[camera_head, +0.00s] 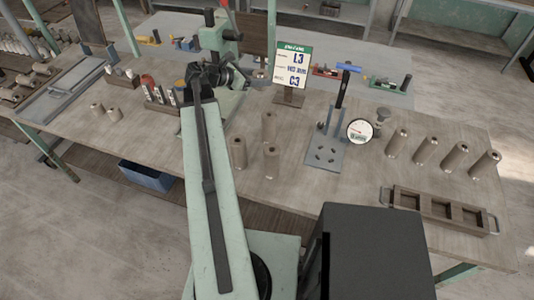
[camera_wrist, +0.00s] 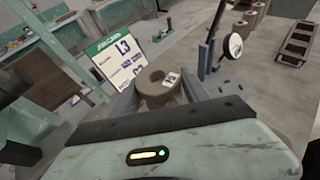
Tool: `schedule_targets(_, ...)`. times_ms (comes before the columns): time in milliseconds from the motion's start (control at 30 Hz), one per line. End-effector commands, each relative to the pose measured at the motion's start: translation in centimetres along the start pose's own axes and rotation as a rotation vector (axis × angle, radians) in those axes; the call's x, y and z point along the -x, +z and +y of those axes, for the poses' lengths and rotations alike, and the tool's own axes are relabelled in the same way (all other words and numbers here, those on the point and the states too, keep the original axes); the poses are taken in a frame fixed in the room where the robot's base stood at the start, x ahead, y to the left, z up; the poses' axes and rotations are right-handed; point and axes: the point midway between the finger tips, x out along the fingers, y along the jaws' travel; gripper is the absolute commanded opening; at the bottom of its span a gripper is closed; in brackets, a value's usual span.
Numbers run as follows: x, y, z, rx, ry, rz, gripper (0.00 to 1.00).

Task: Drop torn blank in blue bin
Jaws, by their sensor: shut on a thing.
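My gripper (camera_wrist: 160,95) is shut on a brown clay blank (camera_wrist: 153,88), a short cylinder with a round hole in its top and a small white tag with dark marks at its right edge. I cannot make out a tear on it. In the head view my gripper (camera_head: 218,76) is at the far end of my raised arm, near the green press; the held blank is not clear there. The blue bin (camera_head: 147,177) stands low at the left, under the workbench, partly covered by the bench edge. It does not show in the wrist view.
The workbench (camera_head: 330,185) carries several upright clay cylinders (camera_head: 271,161), a sign (camera_head: 291,66), a tool stand (camera_head: 325,150), a round gauge (camera_head: 360,131) and an empty tray with compartments (camera_head: 440,211) at right. A green press (camera_head: 222,38) stands behind my gripper. Floor is open at lower left.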

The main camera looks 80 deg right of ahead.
Motion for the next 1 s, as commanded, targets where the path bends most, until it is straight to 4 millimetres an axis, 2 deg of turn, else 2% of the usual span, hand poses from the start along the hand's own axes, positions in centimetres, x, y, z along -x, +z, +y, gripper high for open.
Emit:
schedule_targets(33, -0.6, -3.8, 0.1, -0.013, -0.036, 0.001, 0.01)
schedule_targets(100, -0.3, -6.3, -0.4, -0.037, -0.091, 0.0, 0.01)
schedule_targets(200, 0.4, -8.7, -1.0, -0.066, -0.157, -0.003, 0.01)
schedule_targets(300, 0.9, -9.7, -1.4, -0.082, -0.195, -0.007, 0.01)
schedule_targets(400, 1.3, -9.6, -1.6, -0.089, -0.209, -0.008, 0.01)
schedule_targets(567, 0.9, -10.5, -1.7, -0.089, -0.209, -0.008, 0.01)
schedule_targets(667, 0.0, -12.4, -1.7, -0.089, -0.209, -0.008, 0.01)
schedule_targets(1000, -3.6, -20.8, -1.7, -0.088, -0.209, -0.008, 0.01)
